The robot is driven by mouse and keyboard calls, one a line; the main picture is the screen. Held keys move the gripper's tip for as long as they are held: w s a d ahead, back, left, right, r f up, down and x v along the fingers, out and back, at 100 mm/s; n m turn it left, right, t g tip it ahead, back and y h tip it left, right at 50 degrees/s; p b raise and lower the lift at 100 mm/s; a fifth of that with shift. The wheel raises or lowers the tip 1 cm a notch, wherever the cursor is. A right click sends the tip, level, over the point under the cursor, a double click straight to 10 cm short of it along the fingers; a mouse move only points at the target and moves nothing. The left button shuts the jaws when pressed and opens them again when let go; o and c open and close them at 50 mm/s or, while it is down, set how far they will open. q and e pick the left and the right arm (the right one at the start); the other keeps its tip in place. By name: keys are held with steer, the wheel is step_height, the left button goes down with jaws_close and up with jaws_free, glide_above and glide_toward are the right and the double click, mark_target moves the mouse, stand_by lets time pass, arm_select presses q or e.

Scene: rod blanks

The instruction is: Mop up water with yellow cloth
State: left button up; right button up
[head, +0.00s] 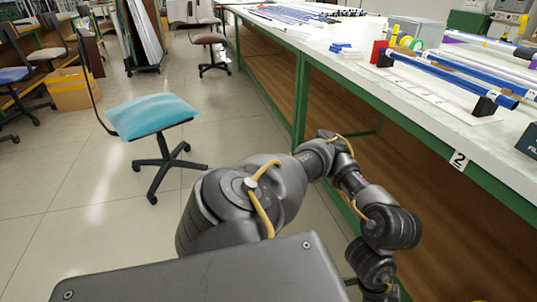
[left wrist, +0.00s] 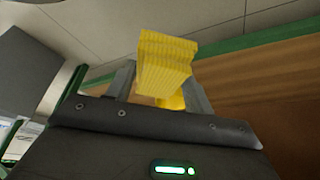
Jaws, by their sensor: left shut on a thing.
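A ribbed, folded yellow cloth (left wrist: 165,52) shows in the left wrist view. My left gripper (left wrist: 160,80) is shut on it, with one finger on each side. The cloth sticks out past the fingertips. A smoother yellow patch shows below it between the fingers; I cannot tell if it is part of the cloth. In the head view an arm of mine reaches forward and bends down beside the workbench, and its gripper is out of the picture. My right gripper is not in view. I see no clear patch of water.
A long white-topped workbench (head: 420,105) with a green frame runs along the right. Blue rods (head: 445,78), a red block (head: 379,51) and a blue stack (head: 342,47) lie on it. A chair with a turquoise seat (head: 150,115) stands left on open tiled floor, near a cardboard box (head: 75,90).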

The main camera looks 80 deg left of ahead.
arm_select(q)
steer(key=w+r+m, duration=0.1)
steer(key=w+r, duration=0.1)
steer(key=r, duration=0.4)
steer(key=w+a+r+m, duration=0.1)
steer(key=w+r, duration=0.2)
steer(key=r, duration=0.4)
steer(key=w+r+m+g+h, duration=0.1)
steer(key=w+r, duration=0.2)
steer(key=r, duration=0.3)
steer(key=shift+a+r, duration=0.15)
steer(key=shift+r, duration=0.15)
